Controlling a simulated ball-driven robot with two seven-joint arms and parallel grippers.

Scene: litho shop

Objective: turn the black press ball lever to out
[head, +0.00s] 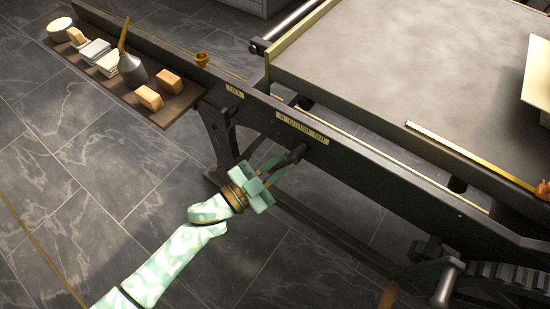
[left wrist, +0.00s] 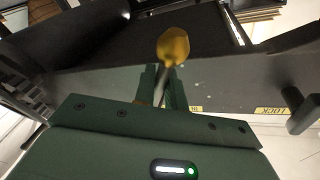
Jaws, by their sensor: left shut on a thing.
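The black press (head: 370,165) fills the right of the head view. The ball lever (head: 296,154) sticks out from its side rail, just below the yellow label reading IN, CLUTCH, OUT (head: 302,128). My left gripper (head: 282,160) reaches the lever from the lower left, with its green fingers shut on it. In the left wrist view, a thin rod runs between the fingers up to a brass-coloured rounded end (left wrist: 173,46). The fingers hide part of the lever, so its exact setting is hard to read. My right gripper is not in view.
A wooden shelf (head: 181,106) with blocks, cloths and an oil can (head: 131,70) stands at the upper left. A brass cup (head: 202,58) sits by the rail. A gear wheel (head: 505,275) is at the lower right. The tiled floor at the left is clear.

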